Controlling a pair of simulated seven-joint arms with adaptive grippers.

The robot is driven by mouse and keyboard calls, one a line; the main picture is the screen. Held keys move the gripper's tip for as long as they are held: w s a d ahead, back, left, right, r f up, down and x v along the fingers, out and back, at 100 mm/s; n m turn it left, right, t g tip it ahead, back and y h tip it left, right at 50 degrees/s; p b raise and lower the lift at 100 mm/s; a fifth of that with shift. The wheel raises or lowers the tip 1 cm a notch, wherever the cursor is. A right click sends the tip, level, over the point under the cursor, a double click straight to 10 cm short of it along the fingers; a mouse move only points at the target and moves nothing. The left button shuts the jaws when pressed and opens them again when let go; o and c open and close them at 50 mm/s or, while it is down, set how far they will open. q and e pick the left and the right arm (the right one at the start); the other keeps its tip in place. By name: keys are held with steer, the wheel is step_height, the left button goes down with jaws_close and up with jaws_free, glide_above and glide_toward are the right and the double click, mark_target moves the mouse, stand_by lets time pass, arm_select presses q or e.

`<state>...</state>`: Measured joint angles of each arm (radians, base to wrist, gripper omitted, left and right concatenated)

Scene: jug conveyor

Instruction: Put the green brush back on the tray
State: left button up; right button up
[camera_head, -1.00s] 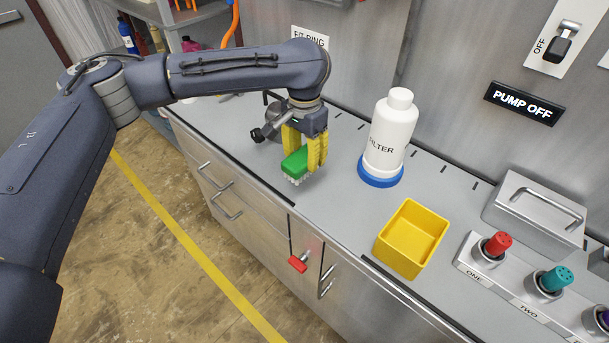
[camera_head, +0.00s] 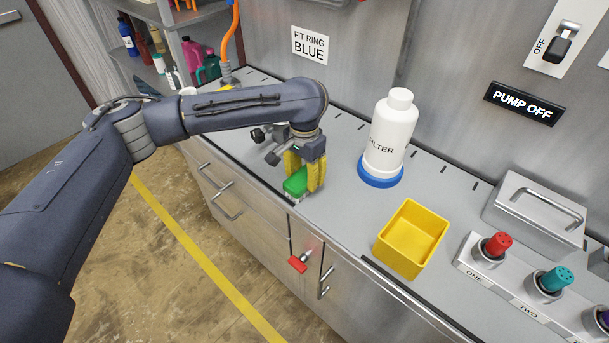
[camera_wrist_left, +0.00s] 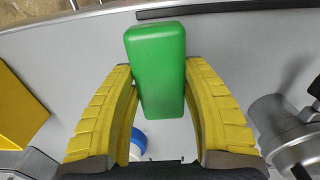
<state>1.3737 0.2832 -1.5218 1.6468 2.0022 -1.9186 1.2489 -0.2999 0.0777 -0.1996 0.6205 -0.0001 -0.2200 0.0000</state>
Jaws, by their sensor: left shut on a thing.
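The green brush (camera_head: 296,183) is a green block with pale bristles underneath, low over the grey counter near its front edge. I cannot tell whether the bristles touch the counter. My left gripper (camera_head: 305,178), with yellow fingers, points down and is shut on the brush. In the left wrist view the brush (camera_wrist_left: 158,70) sits between both fingers. An open yellow box (camera_head: 411,238) stands on the counter to the right of the gripper. I cannot tell which thing is the tray. My right gripper does not show.
A white filter bottle (camera_head: 392,132) in a blue ring (camera_head: 380,172) stands right of the gripper. A metal case (camera_head: 533,210) and a row of coloured plugs (camera_head: 497,243) are farther right. Metal fittings (camera_head: 270,143) are behind the gripper. Counter between brush and bottle is clear.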

mark_target(304, 175)
arm_select(q)
steer(key=o, duration=1.5)
steer(key=shift+f, duration=0.1)
steer(key=shift+c, duration=0.2)
step_height(304, 175, up, 12)
